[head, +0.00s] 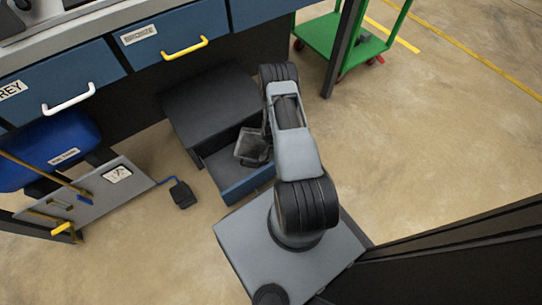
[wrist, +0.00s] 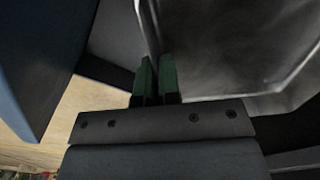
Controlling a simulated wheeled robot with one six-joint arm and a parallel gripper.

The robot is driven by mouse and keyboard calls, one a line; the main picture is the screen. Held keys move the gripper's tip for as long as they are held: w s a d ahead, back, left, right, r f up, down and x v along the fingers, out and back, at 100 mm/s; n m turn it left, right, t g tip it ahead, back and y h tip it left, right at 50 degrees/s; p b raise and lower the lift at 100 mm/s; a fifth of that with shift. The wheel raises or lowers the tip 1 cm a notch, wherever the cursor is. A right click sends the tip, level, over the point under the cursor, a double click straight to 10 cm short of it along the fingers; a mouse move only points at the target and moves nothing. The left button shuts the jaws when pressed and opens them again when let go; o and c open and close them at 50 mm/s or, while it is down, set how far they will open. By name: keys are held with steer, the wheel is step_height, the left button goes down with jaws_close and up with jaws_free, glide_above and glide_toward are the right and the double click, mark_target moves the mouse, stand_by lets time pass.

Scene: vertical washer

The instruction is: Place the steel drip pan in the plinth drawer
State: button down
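The steel drip pan (head: 250,147) is a grey, shallow metal pan, seen in the head view over the pulled-out plinth drawer. My arm hides its right side. In the wrist view the pan (wrist: 225,45) fills the upper right. The plinth drawer (head: 248,188) has a blue front and a dark grey inside, and stands open below the dark cabinet. My gripper's green fingertips (wrist: 156,78) are close together on the pan's left wall, with the rim between them. I cannot tell whether the pan touches the drawer floor. In the head view the fingers are hidden.
The dark plinth cabinet (head: 210,100) stands behind the drawer. Blue bench drawers with a white handle (head: 69,100) and a yellow handle (head: 185,48) are above. A grey board (head: 110,190) with tools is at left; a green cart (head: 340,40) is at upper right. Floor right of my arm is clear.

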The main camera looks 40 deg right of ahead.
steer(key=shift+f+b, duration=1.1)
steer(key=shift+f, duration=1.7)
steer(key=shift+f, duration=0.15)
steer(key=c, duration=1.3)
jaws_free()
